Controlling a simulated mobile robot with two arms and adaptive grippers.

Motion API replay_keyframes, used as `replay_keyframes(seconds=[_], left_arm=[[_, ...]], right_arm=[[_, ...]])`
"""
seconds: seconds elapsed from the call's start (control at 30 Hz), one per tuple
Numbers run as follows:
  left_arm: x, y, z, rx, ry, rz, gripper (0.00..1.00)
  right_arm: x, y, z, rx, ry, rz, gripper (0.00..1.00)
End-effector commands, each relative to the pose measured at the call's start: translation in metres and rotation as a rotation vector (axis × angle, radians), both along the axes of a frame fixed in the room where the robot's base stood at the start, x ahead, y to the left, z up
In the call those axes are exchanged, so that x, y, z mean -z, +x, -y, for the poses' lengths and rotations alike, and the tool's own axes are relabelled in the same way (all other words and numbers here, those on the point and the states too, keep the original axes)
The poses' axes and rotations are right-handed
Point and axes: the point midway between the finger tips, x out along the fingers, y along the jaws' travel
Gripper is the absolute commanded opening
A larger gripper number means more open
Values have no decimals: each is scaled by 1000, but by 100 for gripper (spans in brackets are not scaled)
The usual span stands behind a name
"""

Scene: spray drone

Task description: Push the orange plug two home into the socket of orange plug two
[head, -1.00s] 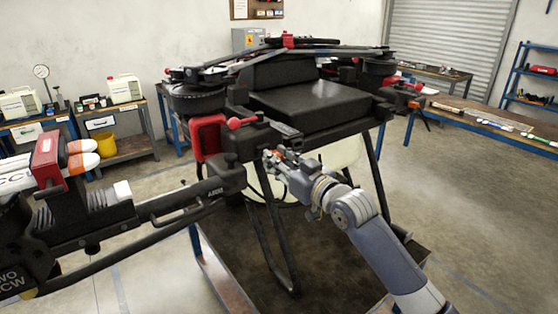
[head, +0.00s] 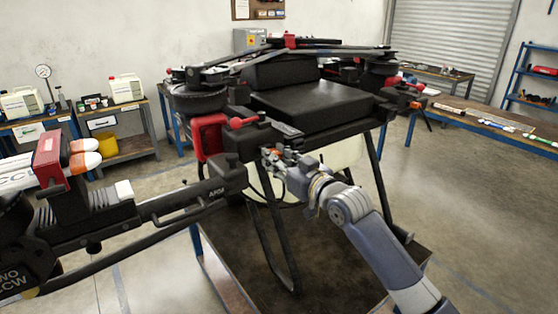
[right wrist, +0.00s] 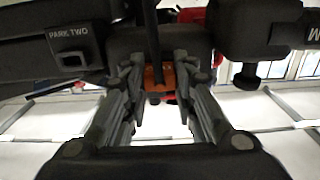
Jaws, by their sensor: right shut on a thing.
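My right gripper (head: 272,157) is under the drone's front edge, beside the joint of the drone's folding arm. In the right wrist view, the fingers (right wrist: 159,82) are shut on the orange plug two (right wrist: 158,75), one finger on each side. A black cable runs up from the plug. The plug sits against a black housing (right wrist: 190,42) on the drone. The plug's socket is hidden, so I cannot tell how deep the plug sits. My left gripper is not in view.
A black block marked PARK TWO (right wrist: 70,50), with a square opening, is left of the plug. A black knob (right wrist: 246,78) hangs at right. The drone's long arm (head: 150,212) reaches to the left, and landing legs (head: 272,235) stand below the gripper. The drone stands on a dark-topped table (head: 340,270).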

Motion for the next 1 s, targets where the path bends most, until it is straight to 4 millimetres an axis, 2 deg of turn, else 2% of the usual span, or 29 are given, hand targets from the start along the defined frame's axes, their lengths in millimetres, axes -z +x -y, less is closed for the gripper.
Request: replay_keyframes(seconds=[0.5,0.53,0.6,1.0], left_arm=[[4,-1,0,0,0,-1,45],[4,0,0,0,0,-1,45],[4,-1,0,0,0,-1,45],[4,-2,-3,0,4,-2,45]], right_arm=[[0,10,-8,0,1,1,0],[0,10,-7,0,1,1,32],[-1,10,-7,0,1,1,48],[0,8,-6,1,0,0,49]])
